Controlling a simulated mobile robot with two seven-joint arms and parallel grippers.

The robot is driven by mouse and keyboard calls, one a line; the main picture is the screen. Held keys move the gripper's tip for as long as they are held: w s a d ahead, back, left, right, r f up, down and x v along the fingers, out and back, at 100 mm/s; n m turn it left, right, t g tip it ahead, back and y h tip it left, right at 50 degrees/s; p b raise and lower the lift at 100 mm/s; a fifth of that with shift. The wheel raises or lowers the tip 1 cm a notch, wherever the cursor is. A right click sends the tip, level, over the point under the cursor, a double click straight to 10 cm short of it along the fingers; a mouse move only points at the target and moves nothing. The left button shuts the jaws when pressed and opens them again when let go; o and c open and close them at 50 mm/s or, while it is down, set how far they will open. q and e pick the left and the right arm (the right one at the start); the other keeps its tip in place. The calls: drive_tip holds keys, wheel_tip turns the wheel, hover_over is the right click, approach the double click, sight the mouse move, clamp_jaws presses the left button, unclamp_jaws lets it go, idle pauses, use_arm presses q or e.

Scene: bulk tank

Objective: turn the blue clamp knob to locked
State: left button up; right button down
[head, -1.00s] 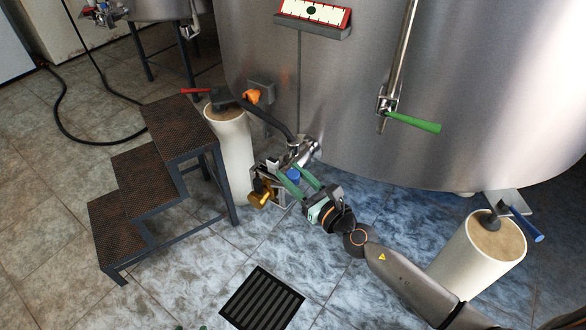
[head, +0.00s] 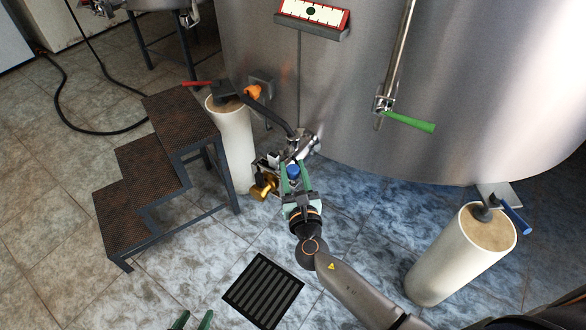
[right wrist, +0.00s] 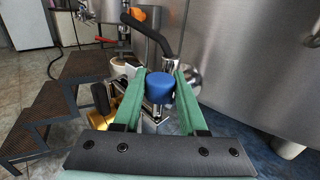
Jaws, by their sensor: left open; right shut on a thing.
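The blue clamp knob (head: 293,171) is on the metal fitting at the foot of the tank, beside a brass part (head: 264,186). My right gripper (head: 294,178) comes from the front with its green fingers on both sides of the knob. In the right wrist view the blue knob (right wrist: 160,87) sits between the two fingertips, which are shut on it. The knob's underside and any lock marking are hidden. My left gripper (head: 192,321) is open and empty at the bottom edge of the head view, only its fingertips showing.
The steel tank (head: 470,90) fills the back, with a green-handled valve (head: 408,121). Dark steps (head: 150,175) and a pale cylinder (head: 232,145) stand left of the fitting. Another pale cylinder (head: 455,260) stands right. A floor grate (head: 262,291) lies in open tiled floor.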

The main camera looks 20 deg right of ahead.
use_arm(q)
drive_tip(key=shift+w, duration=0.1)
idle(0.3)
use_arm(e)
drive_tip(key=c, duration=0.8)
unclamp_jaws()
use_arm(q)
drive_tip(key=shift+r, duration=0.15)
use_arm(e)
drive_tip(key=o, duration=0.3)
drive_tip(key=shift+o, duration=0.2)
